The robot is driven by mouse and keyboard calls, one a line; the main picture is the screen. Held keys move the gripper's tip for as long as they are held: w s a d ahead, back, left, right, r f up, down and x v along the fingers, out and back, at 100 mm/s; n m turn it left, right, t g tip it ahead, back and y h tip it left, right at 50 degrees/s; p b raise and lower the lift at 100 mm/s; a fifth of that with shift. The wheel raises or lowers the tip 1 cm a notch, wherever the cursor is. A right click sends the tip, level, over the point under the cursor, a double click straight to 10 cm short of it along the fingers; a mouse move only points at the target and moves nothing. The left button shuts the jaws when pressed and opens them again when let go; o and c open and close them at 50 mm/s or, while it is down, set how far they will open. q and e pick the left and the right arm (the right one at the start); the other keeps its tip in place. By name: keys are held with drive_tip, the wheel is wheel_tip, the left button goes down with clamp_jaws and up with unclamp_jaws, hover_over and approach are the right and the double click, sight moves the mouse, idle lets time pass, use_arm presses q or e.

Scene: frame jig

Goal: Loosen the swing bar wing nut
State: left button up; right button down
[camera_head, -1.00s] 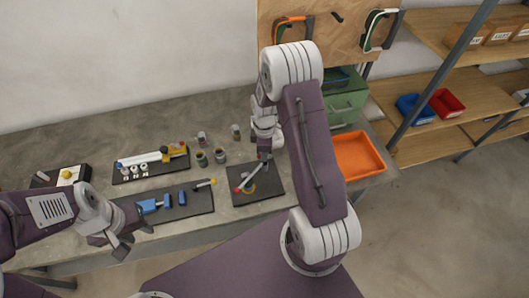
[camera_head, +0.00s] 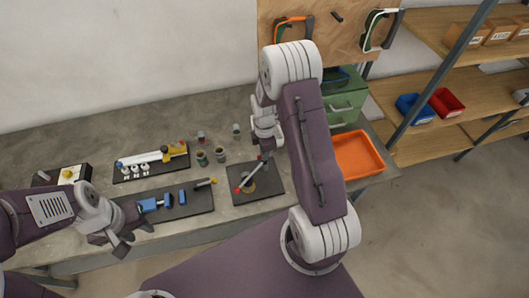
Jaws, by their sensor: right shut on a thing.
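A dark square jig plate (camera_head: 270,190) lies on the bench in front of my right arm. On it is a slim bar with a red end (camera_head: 239,190), slanting up to the right, and a yellowish round part (camera_head: 248,186) beside it. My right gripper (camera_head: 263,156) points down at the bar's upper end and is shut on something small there. The wing nut itself is hidden or too small to make out, so I cannot tell its turn. My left gripper (camera_head: 126,243) is open and empty near the bench's front edge, well left of the plate.
A dark board with a blue clamp (camera_head: 148,205) lies left of the plate, and a board with a yellow and white tool (camera_head: 150,158) lies behind it. Several small cans (camera_head: 202,158) stand behind. An orange tray (camera_head: 357,155) and a green box (camera_head: 345,100) are at the right.

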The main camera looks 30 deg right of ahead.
drive_tip(key=shift+w+r, duration=0.15)
drive_tip(key=c, duration=1.6)
unclamp_jaws()
drive_tip(key=shift+o, duration=0.2)
wheel_tip(320, 180, up, 9)
drive_tip(key=b, duration=0.1)
